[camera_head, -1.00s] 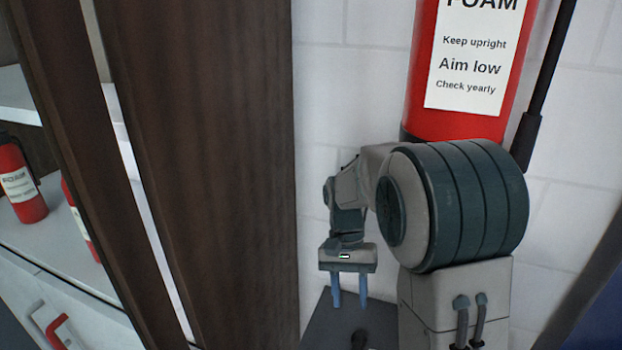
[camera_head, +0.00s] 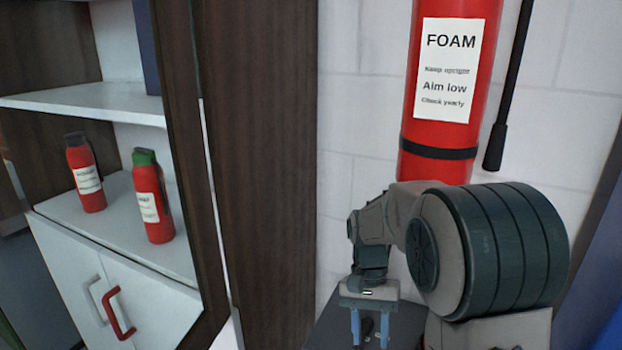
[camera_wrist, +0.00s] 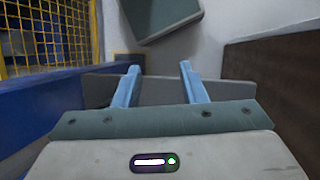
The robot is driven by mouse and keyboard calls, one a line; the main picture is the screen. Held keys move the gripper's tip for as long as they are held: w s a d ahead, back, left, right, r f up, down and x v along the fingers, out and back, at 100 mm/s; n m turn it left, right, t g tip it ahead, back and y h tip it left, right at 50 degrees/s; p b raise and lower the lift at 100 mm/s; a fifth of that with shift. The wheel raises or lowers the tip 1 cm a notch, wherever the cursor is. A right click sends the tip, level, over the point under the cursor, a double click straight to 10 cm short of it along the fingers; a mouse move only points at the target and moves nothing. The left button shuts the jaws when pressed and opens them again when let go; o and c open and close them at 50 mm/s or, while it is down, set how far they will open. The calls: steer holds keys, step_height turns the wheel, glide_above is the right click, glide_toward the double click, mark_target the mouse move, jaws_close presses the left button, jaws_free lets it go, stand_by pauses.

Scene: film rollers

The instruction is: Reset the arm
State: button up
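My gripper (camera_head: 370,328) hangs pointing down in the head view, in front of the white wall and below the large red foam extinguisher. Its two blue fingers stand apart with nothing between them. The wrist view shows the same gripper (camera_wrist: 160,80) with its fingers spread and empty, above a grey surface. My arm is folded, with its large dark joint at the right of the head view.
A large red foam extinguisher (camera_head: 442,90) stands against the wall behind my arm. A cabinet at left holds two small extinguishers, one black-topped (camera_head: 85,175) and one green-topped (camera_head: 153,200). A dark wooden panel (camera_head: 258,150) is beside my gripper. A yellow mesh (camera_wrist: 50,35) shows in the wrist view.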

steer(key=s+d+r+n+t, duration=0.1)
steer(key=s+r+n+t, duration=0.1)
steer(key=s, duration=0.4)
steer(key=s+d+r+n+t+p, duration=0.1)
steer(key=s+d+r+n+t, duration=0.1)
steer(key=s+r+t, duration=0.2)
steer(key=shift+s+d+t, duration=0.2)
steer(key=shift+s+t, duration=0.6)
steer(key=shift+s, duration=0.2)
